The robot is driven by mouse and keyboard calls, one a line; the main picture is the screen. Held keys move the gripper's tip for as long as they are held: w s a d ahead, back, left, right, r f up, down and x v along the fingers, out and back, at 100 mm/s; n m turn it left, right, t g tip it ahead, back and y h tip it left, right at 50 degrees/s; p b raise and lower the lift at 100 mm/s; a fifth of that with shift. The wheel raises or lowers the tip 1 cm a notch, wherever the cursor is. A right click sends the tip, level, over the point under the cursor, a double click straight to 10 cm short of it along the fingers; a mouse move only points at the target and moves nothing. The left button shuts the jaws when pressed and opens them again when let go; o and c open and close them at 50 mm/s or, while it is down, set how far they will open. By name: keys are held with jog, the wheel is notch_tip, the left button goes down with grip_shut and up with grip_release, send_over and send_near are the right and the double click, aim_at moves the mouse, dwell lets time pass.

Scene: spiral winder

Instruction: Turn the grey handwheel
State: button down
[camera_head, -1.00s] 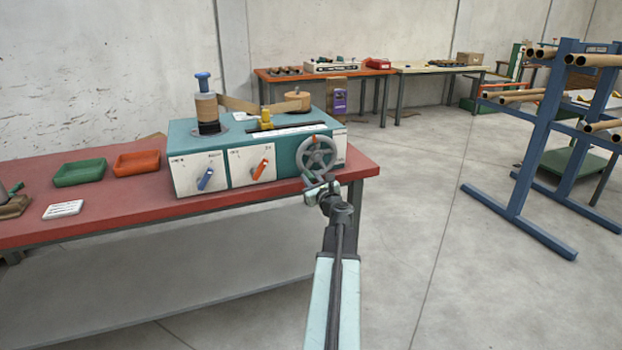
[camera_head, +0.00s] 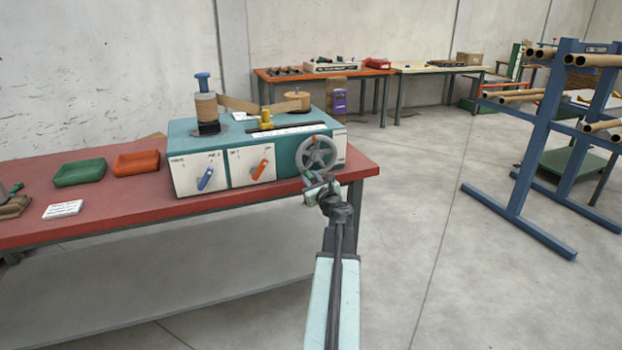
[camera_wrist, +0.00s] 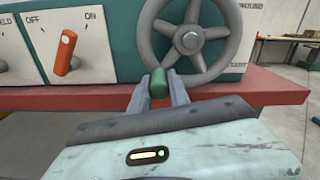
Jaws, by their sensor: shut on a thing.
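The grey handwheel (camera_head: 316,154) is on the front face of the teal winder (camera_head: 258,143), near its right end. It is a spoked wheel, and a small red-orange mark shows near its top in the head view. In the wrist view the handwheel (camera_wrist: 190,38) fills the upper middle. A green knob (camera_wrist: 159,83) stands out at the wheel's lower left rim. My gripper (camera_wrist: 159,90) is shut on this green knob, one finger on each side of it. In the head view my gripper (camera_head: 314,184) is at the wheel's bottom.
An orange switch (camera_wrist: 66,52) is left of the wheel, and a blue one (camera_head: 205,178) is further left. The red table (camera_head: 110,213) holds a green tray (camera_head: 80,172) and an orange tray (camera_head: 137,163). A blue rack (camera_head: 530,150) stands right; the floor between is clear.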

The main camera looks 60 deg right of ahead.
jog(key=shift+d, duration=0.1)
dwell(0.3)
jog(key=shift+s+d+r, duration=0.1)
jog(key=shift+d, duration=0.05)
dwell(0.4)
